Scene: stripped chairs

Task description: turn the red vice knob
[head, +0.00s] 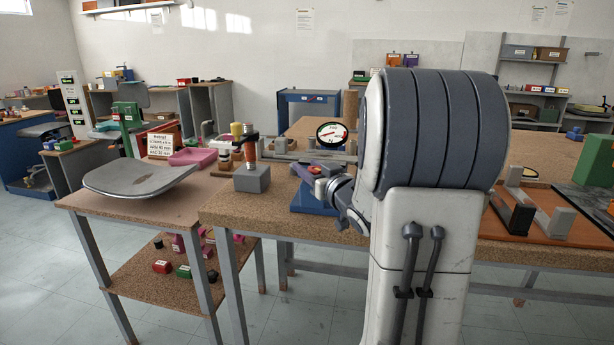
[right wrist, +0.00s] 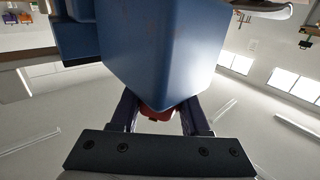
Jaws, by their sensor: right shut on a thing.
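The blue vice (head: 309,201) sits at the front edge of the cork-topped bench, partly hidden by my right arm. In the right wrist view its blue body (right wrist: 160,45) fills the upper middle. The red vice knob (right wrist: 158,114) is just below the blue body there, between the two dark fingers. My right gripper (right wrist: 160,118) is shut on the knob, which is mostly hidden. In the head view my right gripper (head: 330,188) is at the vice, and I cannot make out its fingers clearly. My left gripper is not in view.
A round dial (head: 332,134) stands behind the vice. A grey block with an orange-handled tool (head: 252,178) is to its left. A grey chair seat (head: 140,179) lies on the lower left table. Orange boards with grey blocks (head: 540,225) are right of my arm.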

